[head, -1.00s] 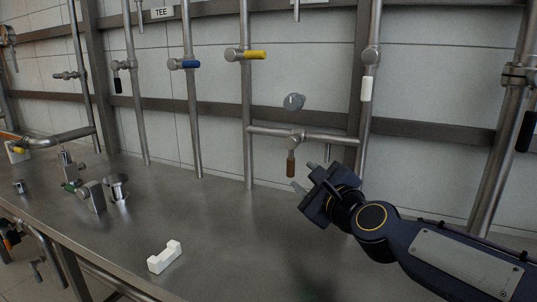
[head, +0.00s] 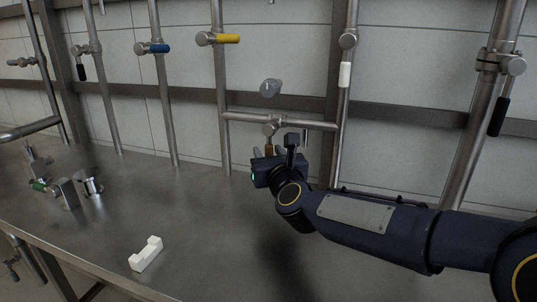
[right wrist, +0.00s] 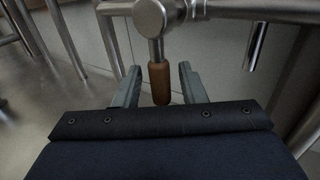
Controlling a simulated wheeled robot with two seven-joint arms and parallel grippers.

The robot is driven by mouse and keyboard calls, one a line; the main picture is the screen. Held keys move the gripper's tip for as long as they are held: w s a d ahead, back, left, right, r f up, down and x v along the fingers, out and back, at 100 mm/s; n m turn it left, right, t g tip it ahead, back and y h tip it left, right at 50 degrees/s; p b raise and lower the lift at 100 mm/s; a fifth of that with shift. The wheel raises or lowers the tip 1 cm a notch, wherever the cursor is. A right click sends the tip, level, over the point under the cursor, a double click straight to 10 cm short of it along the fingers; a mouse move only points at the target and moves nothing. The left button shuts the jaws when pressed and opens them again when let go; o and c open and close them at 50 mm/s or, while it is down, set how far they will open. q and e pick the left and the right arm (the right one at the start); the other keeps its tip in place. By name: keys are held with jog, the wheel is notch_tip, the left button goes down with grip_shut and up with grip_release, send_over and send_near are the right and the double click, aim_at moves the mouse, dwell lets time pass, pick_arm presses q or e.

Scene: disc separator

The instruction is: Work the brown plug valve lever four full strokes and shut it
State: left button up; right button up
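The brown plug valve lever (right wrist: 159,83) hangs straight down from its steel valve body (right wrist: 153,18) in the right wrist view. In the head view the valve body (head: 270,128) sits on a short horizontal pipe, and the lever is mostly hidden by my gripper. My right gripper (right wrist: 157,86) is open, with one finger on each side of the lever. A gap shows between the lever and each finger. In the head view my right gripper (head: 272,152) is just below the valve. My left gripper is not in view.
Other valves with yellow (head: 228,39), blue (head: 158,48), white (head: 345,74) and black (head: 499,117) levers are on nearby pipes. A white notched block (head: 146,254) lies on the steel bench (head: 195,225). Metal fittings (head: 66,193) stand at the left. The bench middle is clear.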

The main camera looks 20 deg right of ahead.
jog(key=shift+w, duration=0.15)
grip_shut()
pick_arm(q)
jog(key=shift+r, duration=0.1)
